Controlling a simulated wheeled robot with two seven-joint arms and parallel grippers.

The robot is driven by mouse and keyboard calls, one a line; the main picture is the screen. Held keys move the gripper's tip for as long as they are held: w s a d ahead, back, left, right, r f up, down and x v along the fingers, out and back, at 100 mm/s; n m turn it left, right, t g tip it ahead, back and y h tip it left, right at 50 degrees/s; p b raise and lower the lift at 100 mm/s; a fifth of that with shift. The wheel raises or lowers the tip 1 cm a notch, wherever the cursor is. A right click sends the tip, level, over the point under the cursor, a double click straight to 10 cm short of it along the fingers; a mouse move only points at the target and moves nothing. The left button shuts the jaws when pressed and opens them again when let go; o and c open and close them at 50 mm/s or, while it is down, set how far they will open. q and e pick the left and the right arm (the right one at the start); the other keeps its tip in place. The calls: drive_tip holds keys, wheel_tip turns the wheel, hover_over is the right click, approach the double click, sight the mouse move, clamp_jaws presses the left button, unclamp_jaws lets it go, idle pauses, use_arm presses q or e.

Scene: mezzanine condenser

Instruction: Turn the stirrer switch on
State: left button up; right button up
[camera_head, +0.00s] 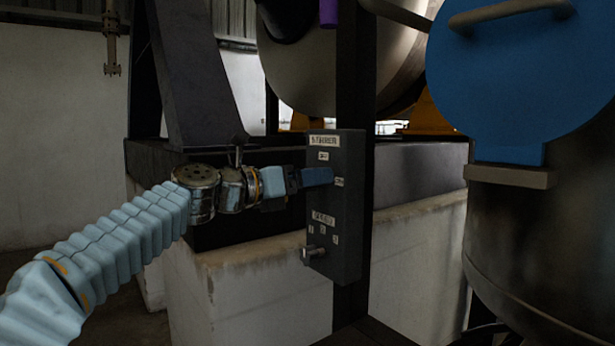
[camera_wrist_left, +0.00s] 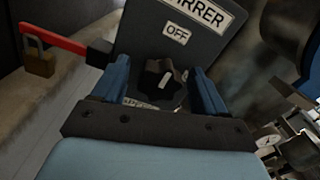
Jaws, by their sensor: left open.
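The stirrer switch is a black knob (camera_wrist_left: 160,80) with a white mark, on the dark control box (camera_head: 346,215) under a STIRRER label (camera_head: 324,141). In the left wrist view an OFF label (camera_wrist_left: 177,34) sits above the knob. In the head view the knob is hidden behind my left gripper (camera_head: 322,176), and an ON label (camera_head: 339,181) shows beside the fingertips. My left gripper is open, with one blue finger on each side of the knob; I cannot tell whether they touch it. My right gripper is not in view.
Lower on the box are a second label (camera_head: 323,218), small number plates and a protruding lever (camera_head: 313,252). A red handle (camera_wrist_left: 66,40) with a brass padlock (camera_wrist_left: 38,60) is left of the box in the wrist view. A large blue-covered vessel (camera_head: 520,80) stands right.

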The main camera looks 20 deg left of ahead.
use_arm(q)
drive_tip(key=shift+w+d, duration=0.1)
drive_tip(key=shift+w, duration=0.05)
drive_tip(key=shift+c, duration=0.5)
drive_tip(key=c, duration=0.9)
drive_tip(key=shift+c, duration=0.2)
